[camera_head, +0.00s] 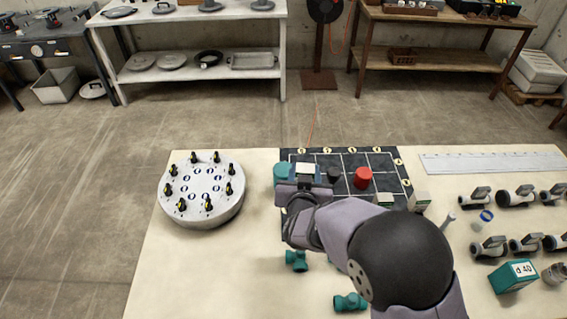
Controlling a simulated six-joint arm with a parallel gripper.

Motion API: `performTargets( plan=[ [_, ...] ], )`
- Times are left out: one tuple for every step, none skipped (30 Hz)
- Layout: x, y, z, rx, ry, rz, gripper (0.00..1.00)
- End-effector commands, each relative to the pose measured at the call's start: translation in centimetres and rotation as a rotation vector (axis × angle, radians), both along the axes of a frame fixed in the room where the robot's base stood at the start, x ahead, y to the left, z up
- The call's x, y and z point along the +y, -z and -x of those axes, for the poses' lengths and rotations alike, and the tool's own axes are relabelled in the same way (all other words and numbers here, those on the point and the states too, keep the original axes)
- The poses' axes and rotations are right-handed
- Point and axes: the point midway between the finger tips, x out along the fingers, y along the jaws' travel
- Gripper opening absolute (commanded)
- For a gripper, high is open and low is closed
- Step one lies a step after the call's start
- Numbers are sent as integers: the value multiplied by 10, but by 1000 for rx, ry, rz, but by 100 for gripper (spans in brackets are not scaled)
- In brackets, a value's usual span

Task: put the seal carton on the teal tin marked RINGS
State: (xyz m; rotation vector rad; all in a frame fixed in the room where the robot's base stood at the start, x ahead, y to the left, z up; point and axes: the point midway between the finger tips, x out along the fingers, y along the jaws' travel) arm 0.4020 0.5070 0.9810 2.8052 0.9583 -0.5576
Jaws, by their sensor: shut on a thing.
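My gripper (304,184) is over the left part of the dark gridded board, shut on a small pale carton (307,168), taken to be the seal carton. My gripper and wrist hide much of the carton's near side. A teal tin (282,174) stands at the board's left edge, just left of the carton and partly behind my gripper. No RINGS marking is readable on it. Whether the carton touches the tin or is held above it cannot be told from this view.
On the board (330,158) stand a black round piece (334,174) and a red tin (363,177). Pale cartons (419,201) stand at its right edge. A round grey flange (201,190) is left, with clear table between. Valves (515,197) and a teal box (513,276) are right.

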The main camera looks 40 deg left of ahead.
Motion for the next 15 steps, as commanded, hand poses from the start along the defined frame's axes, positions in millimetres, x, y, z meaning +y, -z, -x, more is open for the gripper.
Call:
performTargets(
  plan=[
    [14,-10,-7,-1,6,-6,16],
    [21,-13,-10,0,8,-5,16],
    [30,-19,-14,-1,11,-6,16],
    [37,-23,-17,0,13,-6,16],
    [44,-27,-20,0,12,-6,16],
    [52,-32,-23,0,11,-5,16],
    [57,-37,-25,0,10,-6,16],
    [63,-43,-27,0,7,-6,16],
    [69,-51,-29,0,4,-8,16],
    [74,-56,-30,0,0,-8,16],
    [78,-61,-31,-1,-3,-7,16],
    [83,-68,-32,0,-10,-7,16],
    [86,-72,-33,1,-14,-6,16],
    [90,-76,-33,0,-19,-6,16],
    [95,-82,-33,0,-31,-5,16]
  ],
)
